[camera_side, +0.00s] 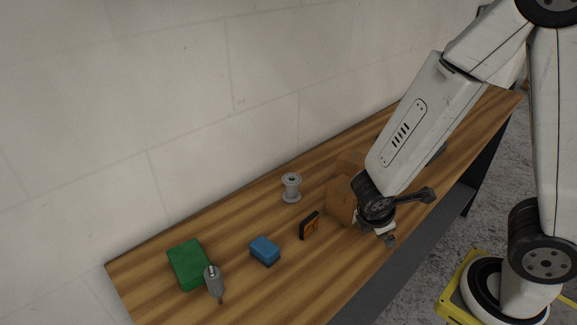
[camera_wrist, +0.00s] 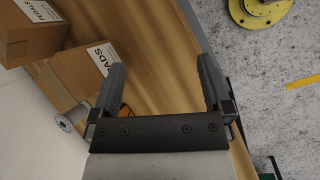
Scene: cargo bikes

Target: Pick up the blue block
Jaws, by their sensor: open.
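The blue block (camera_side: 264,251) lies on the wooden bench near its left end, in the side view. It does not show in the wrist view. My gripper (camera_side: 388,236) is by the bench's front edge, to the right of the block and well apart from it. In the wrist view my gripper (camera_wrist: 162,85) has its two dark fingers spread, with nothing between them but bench top and floor beyond.
A green block (camera_side: 188,264) and a grey tool (camera_side: 214,283) lie left of the blue block. A grey spool (camera_side: 291,187), an orange-and-black item (camera_side: 309,226) and cardboard boxes (camera_side: 341,202) stand between it and my arm. A wall runs behind the bench.

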